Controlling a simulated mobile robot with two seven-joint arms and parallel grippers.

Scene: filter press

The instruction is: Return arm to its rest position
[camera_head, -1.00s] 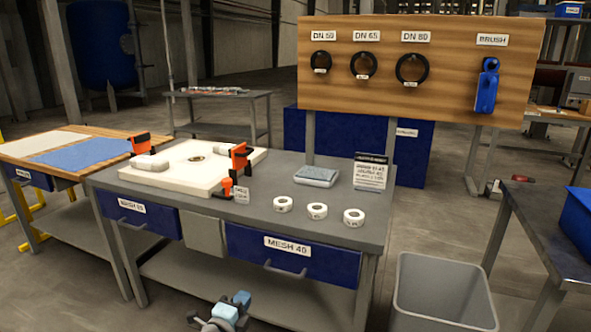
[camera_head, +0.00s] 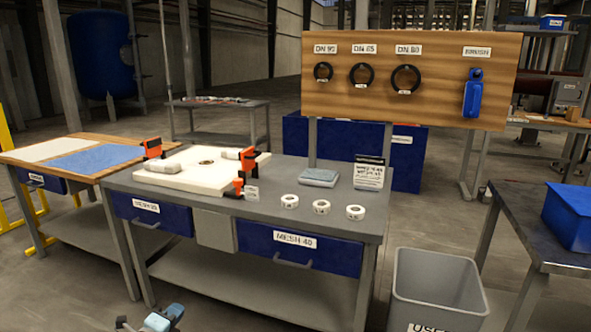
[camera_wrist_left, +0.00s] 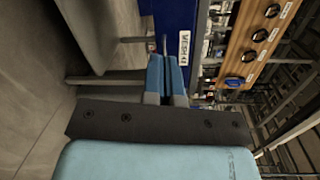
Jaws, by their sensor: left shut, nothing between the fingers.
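My left gripper (camera_head: 160,320) shows at the bottom edge of the head view, low in front of the workbench (camera_head: 275,215) and apart from it. Most of its arm is cut off by the frame. In the left wrist view its two blue fingers (camera_wrist_left: 166,62) are together with nothing between them. Beyond them in that view is the front of a blue drawer (camera_wrist_left: 176,22) with a mesh label. My right gripper is not in view.
The bench carries a white filter plate (camera_head: 200,172) with orange clamps, a grey cloth (camera_head: 319,177) and three white rolls. A grey bin (camera_head: 440,285) stands at its right. A pegboard (camera_head: 430,105) with black rings and a blue brush rises behind. The floor between bench and right table is partly open.

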